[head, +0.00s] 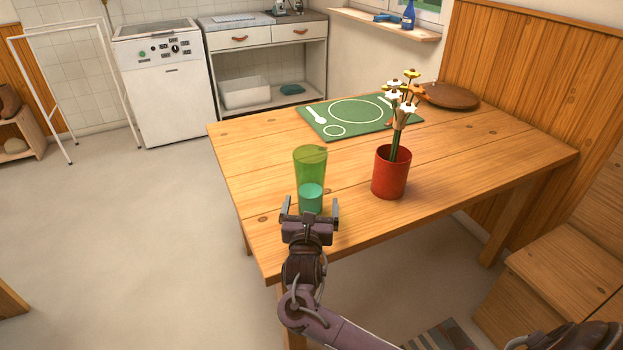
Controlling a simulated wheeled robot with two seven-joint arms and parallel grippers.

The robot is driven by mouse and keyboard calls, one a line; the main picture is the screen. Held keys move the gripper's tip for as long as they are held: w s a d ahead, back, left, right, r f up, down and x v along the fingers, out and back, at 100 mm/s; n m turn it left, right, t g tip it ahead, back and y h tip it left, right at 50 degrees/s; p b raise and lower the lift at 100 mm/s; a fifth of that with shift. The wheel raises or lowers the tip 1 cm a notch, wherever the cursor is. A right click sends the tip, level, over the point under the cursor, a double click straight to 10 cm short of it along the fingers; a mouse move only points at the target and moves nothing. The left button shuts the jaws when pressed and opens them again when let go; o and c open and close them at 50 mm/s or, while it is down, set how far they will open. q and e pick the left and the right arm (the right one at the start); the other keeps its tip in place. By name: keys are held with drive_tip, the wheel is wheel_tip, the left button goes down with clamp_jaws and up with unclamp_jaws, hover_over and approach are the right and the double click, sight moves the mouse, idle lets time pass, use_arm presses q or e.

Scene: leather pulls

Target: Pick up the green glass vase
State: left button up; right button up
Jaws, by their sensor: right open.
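The green glass vase (311,168) stands upright near the front left edge of the wooden table (260,150). It is see-through, with a teal fill in its lower part. My right gripper (310,205) is open at the vase's base, with one finger on each side of it in the picture. I cannot tell whether the fingers reach around the glass or stop just in front of it. The gripper hides the bottom of the vase. My left gripper is not in view.
A red pot (391,174) with several flowers (403,100) stands to the right of the vase. Behind are a green placemat (350,129) and a round brown board (450,96). The tabletop left of the vase is clear.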

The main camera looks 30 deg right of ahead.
drive_tip(key=shift+x, duration=0.8)
drive_tip(key=x, duration=0.2)
drive_tip(key=b+x, duration=0.1)
drive_tip(key=x, duration=0.2)
drive_tip(key=shift+w+a+r, duration=0.1)
drive_tip(key=shift+w+a, duration=0.1)
drive_tip(key=shift+a, duration=0.1)
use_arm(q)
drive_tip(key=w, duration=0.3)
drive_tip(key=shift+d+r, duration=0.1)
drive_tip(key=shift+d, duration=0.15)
use_arm(e)
drive_tip(key=shift+c, duration=0.2)
drive_tip(key=c, duration=1.4)
drive_tip(key=shift+r, duration=0.1)
